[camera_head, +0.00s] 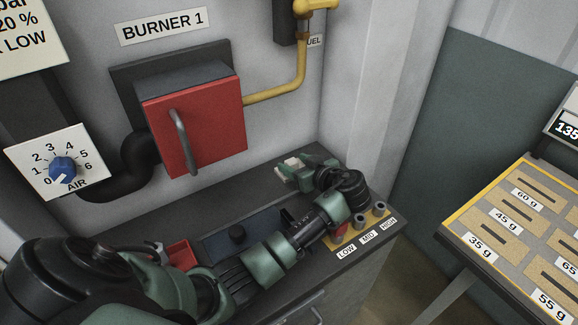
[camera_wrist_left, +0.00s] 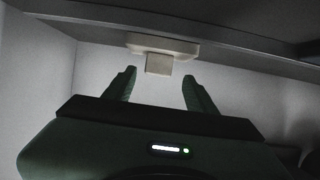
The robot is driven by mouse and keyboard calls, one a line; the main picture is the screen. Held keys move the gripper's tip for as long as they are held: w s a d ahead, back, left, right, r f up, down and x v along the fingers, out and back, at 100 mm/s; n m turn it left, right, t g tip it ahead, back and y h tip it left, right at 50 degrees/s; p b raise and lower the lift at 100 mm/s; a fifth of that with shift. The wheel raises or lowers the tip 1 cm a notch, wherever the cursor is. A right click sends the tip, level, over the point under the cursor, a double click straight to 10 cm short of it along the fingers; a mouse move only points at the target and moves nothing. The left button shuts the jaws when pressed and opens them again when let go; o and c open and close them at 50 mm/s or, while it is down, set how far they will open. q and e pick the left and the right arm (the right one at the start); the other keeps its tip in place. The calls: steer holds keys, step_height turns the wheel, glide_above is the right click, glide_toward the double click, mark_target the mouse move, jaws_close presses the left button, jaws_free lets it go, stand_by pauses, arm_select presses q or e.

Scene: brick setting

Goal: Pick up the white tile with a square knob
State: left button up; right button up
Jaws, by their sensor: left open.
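The white tile with a square knob (camera_wrist_left: 175,44) shows in the left wrist view at the top middle, with its square knob (camera_wrist_left: 158,65) facing my gripper. My left gripper (camera_wrist_left: 160,78) is open, with its fingers on either side of the knob's line and the knob just past the fingertips. No contact shows. In the head view my left gripper (camera_head: 289,171) is at the back of the dark bench, and a small part of the white tile (camera_head: 291,161) shows by its fingers. My right gripper is not in view.
The dark bench (camera_head: 270,296) bears a red tray (camera_head: 181,254), a blue-grey panel with a black knob (camera_head: 236,233), and LOW, MID, HIGH labels. A red burner door (camera_head: 198,127) hangs on the wall. A weight board (camera_head: 501,240) stands at right.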

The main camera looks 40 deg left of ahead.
mark_target(289, 160)
arm_select(q)
steer(key=shift+w+a+f, duration=0.1)
steer(key=shift+w+a, duration=0.1)
steer(key=shift+a, duration=0.25)
steer(key=x, duration=0.2)
steer(key=p+x, duration=0.1)
steer(key=x, duration=0.2)
steer(key=shift+w+d+f+p, duration=0.15)
steer(key=shift+f+p, duration=0.1)
steer(key=shift+p, duration=0.05)
steer(key=c, duration=1.2)
jaws_close()
